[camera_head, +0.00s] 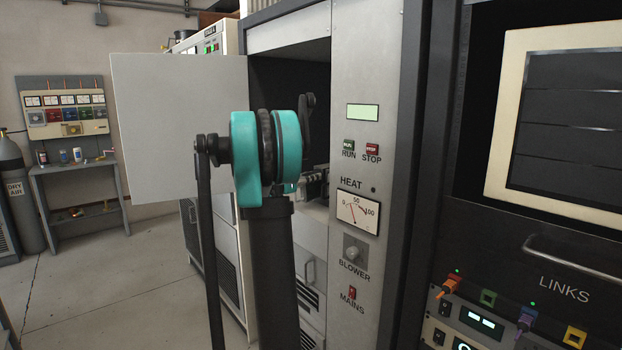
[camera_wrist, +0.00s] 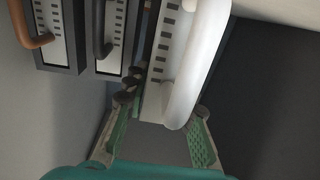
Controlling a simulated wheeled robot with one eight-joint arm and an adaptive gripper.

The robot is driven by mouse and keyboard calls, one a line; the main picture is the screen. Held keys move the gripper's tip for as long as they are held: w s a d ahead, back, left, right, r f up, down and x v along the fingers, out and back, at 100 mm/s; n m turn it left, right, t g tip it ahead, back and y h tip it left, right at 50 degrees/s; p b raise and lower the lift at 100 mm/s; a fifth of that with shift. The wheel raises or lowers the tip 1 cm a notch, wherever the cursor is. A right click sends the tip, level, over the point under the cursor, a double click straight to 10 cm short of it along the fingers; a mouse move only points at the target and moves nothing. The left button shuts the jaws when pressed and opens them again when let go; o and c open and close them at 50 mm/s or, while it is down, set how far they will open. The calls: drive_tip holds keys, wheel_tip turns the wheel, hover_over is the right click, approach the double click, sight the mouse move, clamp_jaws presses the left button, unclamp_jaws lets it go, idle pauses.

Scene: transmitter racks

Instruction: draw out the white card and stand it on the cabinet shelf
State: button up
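The white card shows in the wrist view as a pale slotted front panel (camera_wrist: 160,60) with a thick white handle (camera_wrist: 196,65). My gripper (camera_wrist: 163,108) has its two teal fingers spread, one on each side of the handle's near end. The handle lies closer to the right finger; I see no clear grip on it. In the head view the open cabinet bay (camera_head: 285,75) has a pale shelf surface (camera_head: 317,211) low inside, partly hidden.
In the wrist view, a card with an orange-brown handle (camera_wrist: 28,25) and one with a dark handle (camera_wrist: 100,30) stand left of the white one. In the head view, an open grey door (camera_head: 170,120) is left of the bay, and a control panel (camera_head: 362,260) is right.

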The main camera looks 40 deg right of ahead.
clamp_jaws()
drive_tip(key=shift+a, duration=0.45)
drive_tip(key=shift+a, duration=0.35)
drive_tip(key=shift+s+a, duration=0.1)
drive_tip(key=shift+a, duration=0.55)
drive_tip(key=shift+a, duration=0.35)
drive_tip(key=shift+a, duration=0.65)
drive_tip(key=shift+s+a, duration=0.1)
drive_tip(key=shift+a, duration=0.25)
drive_tip(key=shift+a, duration=0.4)
